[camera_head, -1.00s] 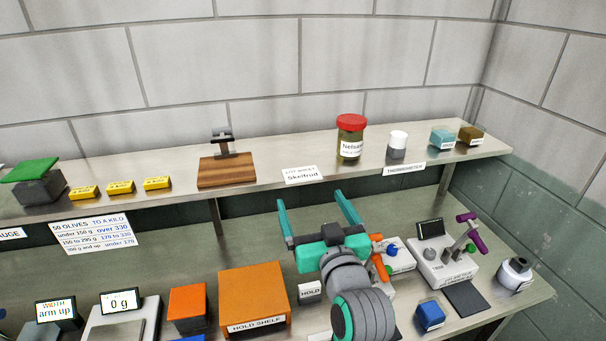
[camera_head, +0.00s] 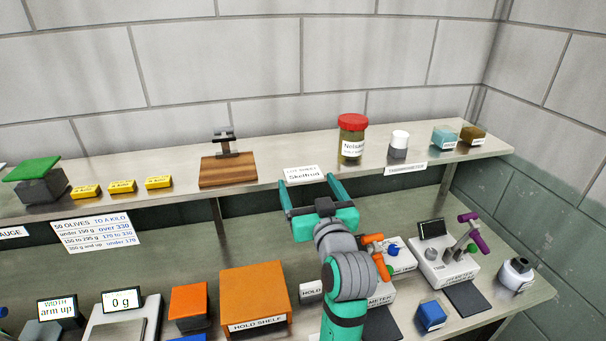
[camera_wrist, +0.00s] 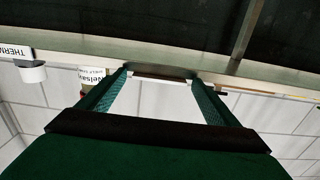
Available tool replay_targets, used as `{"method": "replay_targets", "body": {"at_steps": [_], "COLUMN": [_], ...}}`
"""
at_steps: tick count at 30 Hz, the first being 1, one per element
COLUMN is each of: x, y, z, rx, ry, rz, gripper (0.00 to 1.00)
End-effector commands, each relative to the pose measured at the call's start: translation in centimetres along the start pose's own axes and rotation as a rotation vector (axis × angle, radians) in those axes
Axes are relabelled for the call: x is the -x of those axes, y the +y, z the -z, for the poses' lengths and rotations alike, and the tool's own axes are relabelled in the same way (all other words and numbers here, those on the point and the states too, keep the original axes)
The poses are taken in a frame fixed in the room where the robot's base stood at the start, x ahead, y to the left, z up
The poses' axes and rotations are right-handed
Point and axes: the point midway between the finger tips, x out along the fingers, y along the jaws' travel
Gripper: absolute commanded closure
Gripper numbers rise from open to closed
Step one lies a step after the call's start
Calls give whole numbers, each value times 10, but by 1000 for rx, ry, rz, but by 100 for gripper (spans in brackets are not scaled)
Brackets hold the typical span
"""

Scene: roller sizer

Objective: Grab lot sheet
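The lot sheet (camera_head: 303,175) is a small white card marked "LOT SHEET Skelfrud" at the front of the upper shelf, between the wooden block and the red-lidded jar. My gripper (camera_head: 307,182) is at the shelf's front edge by the card, its two teal fingers apart, one near each side of the card. In the wrist view my gripper (camera_wrist: 160,80) is open, and a thin pale edge, probably the lot sheet (camera_wrist: 160,79), shows between the fingertips. I cannot tell whether the fingers touch it.
The jar (camera_head: 351,140) and a white-capped pot (camera_head: 398,145) stand right of the card on the upper shelf (camera_head: 265,165). The wooden block (camera_head: 228,170) stands left. Below are an orange hold shelf (camera_head: 254,290) and a white meter (camera_head: 445,262).

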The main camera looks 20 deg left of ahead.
Motion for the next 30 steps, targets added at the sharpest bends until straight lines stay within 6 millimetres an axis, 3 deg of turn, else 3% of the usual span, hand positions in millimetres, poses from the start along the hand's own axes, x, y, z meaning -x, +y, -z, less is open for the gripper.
{"method": "replay_targets", "body": {"at_steps": [1,4,17,23,30], "x": [0,0,0,0,6], "y": [0,0,0,-1,-4], "z": [0,0,5,21,55], "rx": [0,0,1,1,3], "ry": [0,0,2,3,5], "rz": [0,0,0,2,-2], "gripper": [29,52,52,52,52]}}
